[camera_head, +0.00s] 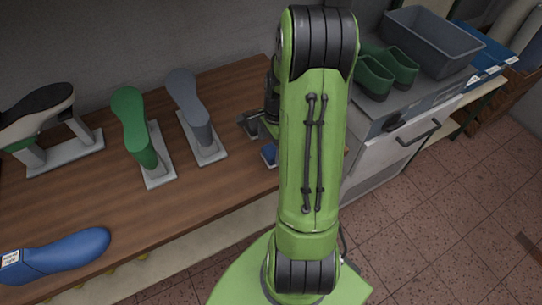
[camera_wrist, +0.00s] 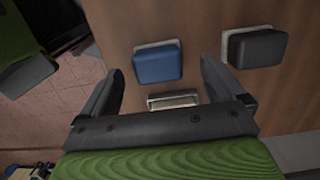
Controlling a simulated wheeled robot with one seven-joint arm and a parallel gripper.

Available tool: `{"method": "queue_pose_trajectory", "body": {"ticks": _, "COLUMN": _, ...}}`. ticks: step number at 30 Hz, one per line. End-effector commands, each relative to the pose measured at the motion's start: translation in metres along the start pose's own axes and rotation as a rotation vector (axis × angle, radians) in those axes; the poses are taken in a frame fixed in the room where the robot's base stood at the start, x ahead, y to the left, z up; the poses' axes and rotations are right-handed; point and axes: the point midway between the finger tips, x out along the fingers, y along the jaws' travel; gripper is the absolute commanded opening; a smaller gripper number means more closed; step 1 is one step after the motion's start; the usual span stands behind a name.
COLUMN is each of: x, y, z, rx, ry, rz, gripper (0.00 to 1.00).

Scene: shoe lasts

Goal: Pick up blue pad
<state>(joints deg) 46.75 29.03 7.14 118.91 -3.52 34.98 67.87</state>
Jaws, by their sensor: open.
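The blue pad (camera_wrist: 157,63) is a rounded block on a pale base on the wooden bench, and it shows between the two fingers of my gripper (camera_wrist: 160,66) in the wrist view. The fingers are apart, with nothing held between them. I cannot tell how far the fingertips are from the pad. In the head view a small part of the blue pad (camera_head: 269,154) shows beside my arm, which hides the rest and most of my gripper.
A black pad (camera_wrist: 256,48) stands right of the blue one. A small metal-edged piece (camera_wrist: 173,100) lies close to the gripper body. Green (camera_head: 138,125) and grey (camera_head: 188,100) shoe lasts stand on the bench (camera_head: 75,190). A blue shoe last (camera_head: 60,255) lies at the front left.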

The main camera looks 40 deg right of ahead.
Motion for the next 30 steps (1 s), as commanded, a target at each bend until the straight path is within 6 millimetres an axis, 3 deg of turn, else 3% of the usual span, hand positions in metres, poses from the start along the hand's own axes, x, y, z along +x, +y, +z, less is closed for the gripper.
{"method": "queue_pose_trajectory", "body": {"ticks": 3, "x": 0.027, "y": 0.004, "z": -0.001, "rx": 0.002, "ry": -0.002, "rz": 0.005, "gripper": 0.96}}
{"method": "queue_pose_trajectory", "body": {"ticks": 6, "x": 0.038, "y": 0.004, "z": -0.001, "rx": 0.001, "ry": -0.001, "rz": 0.002, "gripper": 0.96}}
{"method": "queue_pose_trajectory", "body": {"ticks": 13, "x": 0.038, "y": 0.003, "z": -0.001, "rx": 0.001, "ry": 0.0, "rz": 0.001, "gripper": 0.94}}
{"method": "queue_pose_trajectory", "body": {"ticks": 24, "x": 0.037, "y": 0.003, "z": -0.001, "rx": 0.001, "ry": 0.0, "rz": 0.001, "gripper": 0.38}}
{"method": "queue_pose_trajectory", "body": {"ticks": 30, "x": 0.037, "y": 0.003, "z": -0.001, "rx": 0.001, "ry": 0.0, "rz": 0.0, "gripper": 0.34}}
